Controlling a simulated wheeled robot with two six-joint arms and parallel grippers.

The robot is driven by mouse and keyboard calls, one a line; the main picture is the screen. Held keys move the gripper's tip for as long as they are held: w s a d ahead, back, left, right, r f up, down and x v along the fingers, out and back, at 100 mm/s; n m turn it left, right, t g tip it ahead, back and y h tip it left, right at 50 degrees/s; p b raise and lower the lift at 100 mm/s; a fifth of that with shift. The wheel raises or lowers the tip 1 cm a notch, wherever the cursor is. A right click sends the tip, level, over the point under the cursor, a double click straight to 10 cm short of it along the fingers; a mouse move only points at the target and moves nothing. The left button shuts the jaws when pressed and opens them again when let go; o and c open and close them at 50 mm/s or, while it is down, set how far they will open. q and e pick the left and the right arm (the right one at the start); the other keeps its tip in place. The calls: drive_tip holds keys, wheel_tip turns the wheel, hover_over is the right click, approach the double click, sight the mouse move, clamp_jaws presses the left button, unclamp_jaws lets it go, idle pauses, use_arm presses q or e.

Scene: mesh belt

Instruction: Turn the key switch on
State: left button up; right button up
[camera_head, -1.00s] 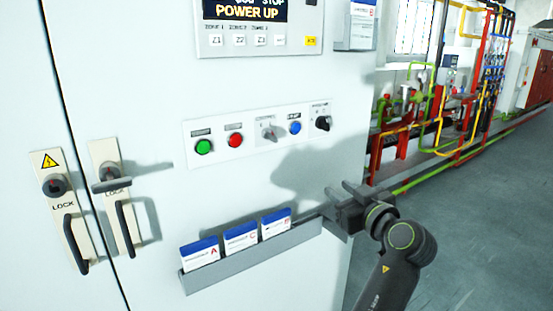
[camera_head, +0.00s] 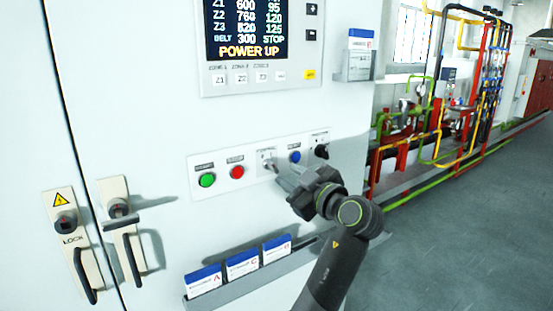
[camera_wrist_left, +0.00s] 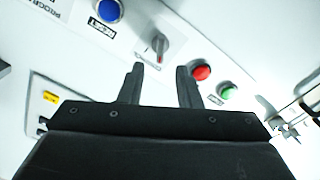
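The key switch (camera_head: 267,160) is a small grey knob on the white control strip, between the red and blue buttons. It also shows in the left wrist view (camera_wrist_left: 160,43), near the top, with a small red mark beside its base. My left gripper (camera_head: 285,177) is in front of the strip, just below and right of the key switch, and partly covers that area. In the left wrist view its two black fingers (camera_wrist_left: 162,70) are apart with nothing between them. The key switch lies just beyond the fingertips, apart from them. My right gripper is not in view.
Green (camera_head: 207,180), red (camera_head: 237,172) and blue (camera_head: 295,157) buttons and a black selector knob (camera_head: 321,151) sit close on the same strip. A display (camera_head: 250,30) is above. A card rack (camera_head: 205,302) is below. Lock handles (camera_head: 123,225) are left.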

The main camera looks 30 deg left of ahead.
sight(275, 168)
use_arm(q)
drive_tip(key=p+x, duration=0.1)
drive_tip(key=x, duration=0.4)
drive_tip(key=shift+a+p, duration=0.2)
drive_tip(key=shift+p, duration=0.1)
drive_tip(key=shift+w+a, duration=0.25)
drive_tip(key=shift+a, duration=0.1)
clamp_jaws()
